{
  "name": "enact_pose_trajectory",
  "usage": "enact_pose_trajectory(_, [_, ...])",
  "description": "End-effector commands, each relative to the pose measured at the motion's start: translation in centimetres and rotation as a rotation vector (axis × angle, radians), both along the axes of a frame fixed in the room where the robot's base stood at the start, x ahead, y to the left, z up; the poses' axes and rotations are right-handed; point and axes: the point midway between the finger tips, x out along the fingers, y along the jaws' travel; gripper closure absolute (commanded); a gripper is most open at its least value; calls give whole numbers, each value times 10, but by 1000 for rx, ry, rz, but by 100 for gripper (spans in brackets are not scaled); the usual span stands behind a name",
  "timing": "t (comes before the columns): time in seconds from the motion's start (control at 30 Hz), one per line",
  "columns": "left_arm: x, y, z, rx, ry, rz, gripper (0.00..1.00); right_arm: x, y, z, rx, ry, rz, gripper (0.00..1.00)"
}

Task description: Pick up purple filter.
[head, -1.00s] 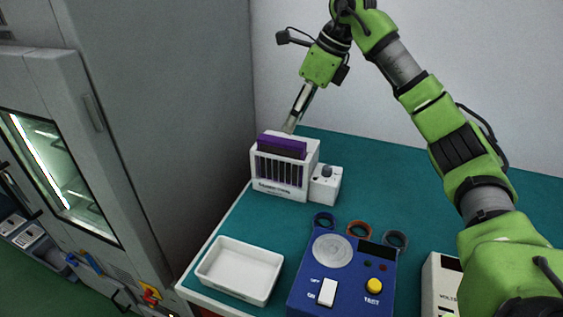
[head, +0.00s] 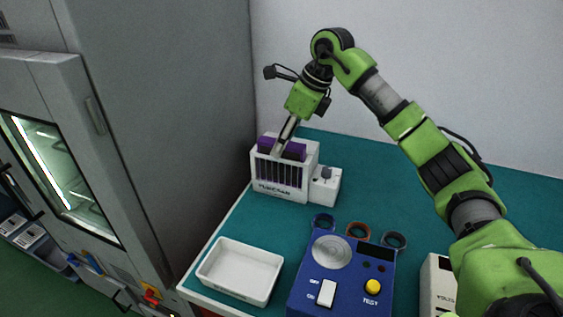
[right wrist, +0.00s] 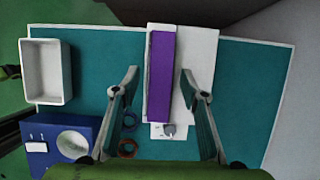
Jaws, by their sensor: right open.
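The purple filter (head: 294,150) sits upright in the white slotted housing (head: 280,187) at the back left of the table. In the right wrist view the purple filter (right wrist: 161,75) shows from above as a long purple strip. My right gripper (head: 279,153) is at the top of the housing, in front of part of the filter. In the right wrist view my right gripper (right wrist: 158,72) is open, with one finger on each side of the purple strip. I cannot tell whether a finger touches it. My left gripper is not in view.
A white box with a dark knob (head: 325,186) adjoins the housing on the right. A white tray (head: 240,270), a blue tester (head: 340,275) and several coloured rings (head: 358,230) stand nearer. A grey cabinet (head: 160,120) rises left of the table. The table's back right is clear.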

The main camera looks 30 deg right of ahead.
Motion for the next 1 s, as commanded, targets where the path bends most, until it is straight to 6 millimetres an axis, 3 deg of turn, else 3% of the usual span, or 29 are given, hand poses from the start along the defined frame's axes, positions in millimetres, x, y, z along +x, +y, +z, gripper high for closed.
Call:
enact_pose_trajectory(0.67, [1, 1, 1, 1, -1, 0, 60, 0, 0, -5, 0, 0, -1, 60])
enact_pose_trajectory(0.8, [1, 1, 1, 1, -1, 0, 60, 0, 0, -5, 0, 0, -1, 96])
enact_pose_trajectory(0.83, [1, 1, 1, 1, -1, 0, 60, 0, 0, -5, 0, 0, -1, 100])
enact_pose_trajectory(1.0, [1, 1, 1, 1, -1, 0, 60, 0, 0, -4, 1, -1, 0, 100])
